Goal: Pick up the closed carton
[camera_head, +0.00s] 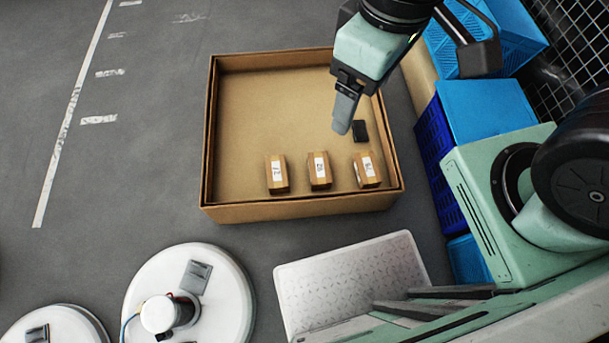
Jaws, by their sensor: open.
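Three small brown cartons with white labels stand in a row inside a large open box, near its front wall: a left carton (277,174), a middle carton (319,170) and a right carton (367,170). All three look closed; I cannot tell which one the task means. My gripper (349,126) hangs over the right part of the box, behind the middle and right cartons in the picture. It is open, holds nothing and appears apart from the cartons. A small black piece (360,130) shows beside its fingertip; I cannot tell whether it belongs to the gripper.
The large box's walls (300,210) surround the cartons; its left and back floor is bare. Blue crates (487,108) stand to the right. White round tank lids (225,290) lie at the front left. A pale textured panel (340,275) is in front. Grey floor at left is clear.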

